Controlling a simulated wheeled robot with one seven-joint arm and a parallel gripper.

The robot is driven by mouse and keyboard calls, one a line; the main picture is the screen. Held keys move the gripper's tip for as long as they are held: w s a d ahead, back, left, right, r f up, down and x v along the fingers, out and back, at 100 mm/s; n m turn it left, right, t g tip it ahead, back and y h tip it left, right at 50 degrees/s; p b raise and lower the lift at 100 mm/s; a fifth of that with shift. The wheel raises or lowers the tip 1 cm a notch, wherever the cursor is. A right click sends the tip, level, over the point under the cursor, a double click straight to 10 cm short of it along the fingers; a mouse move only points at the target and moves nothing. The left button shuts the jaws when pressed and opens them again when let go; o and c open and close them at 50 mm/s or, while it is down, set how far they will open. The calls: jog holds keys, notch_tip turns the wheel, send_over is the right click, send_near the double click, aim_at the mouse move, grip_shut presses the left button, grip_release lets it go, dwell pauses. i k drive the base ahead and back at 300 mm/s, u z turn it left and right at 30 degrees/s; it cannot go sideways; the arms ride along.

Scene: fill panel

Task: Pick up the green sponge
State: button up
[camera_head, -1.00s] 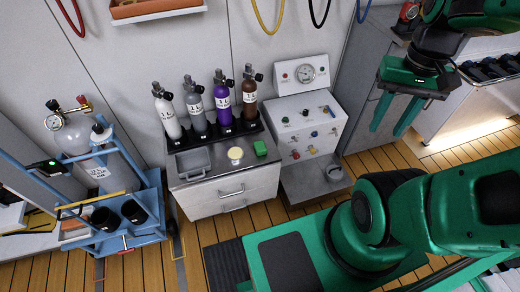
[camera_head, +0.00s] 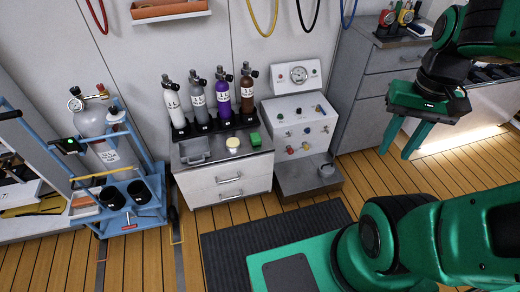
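The green sponge (camera_head: 255,139) is a small green block. It lies on the front right part of the grey top of a low drawer cabinet (camera_head: 226,187), right of a round cream-coloured item (camera_head: 233,143). My gripper (camera_head: 402,151) is at the right of the view, well to the right of the sponge and apart from it. Its two green fingers point down and are spread, with nothing between them.
Several small cylinders (camera_head: 198,98) stand in a black rack behind the sponge. A grey tray (camera_head: 193,150) sits at the left of the top. A white valve panel (camera_head: 302,127) stands right of the cabinet. A blue cart (camera_head: 150,211) with a tank is at left. Floor in front is partly clear.

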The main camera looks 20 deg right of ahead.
aim_at(255, 138)
jog(key=i, duration=1.15)
jog(key=u, duration=0.55)
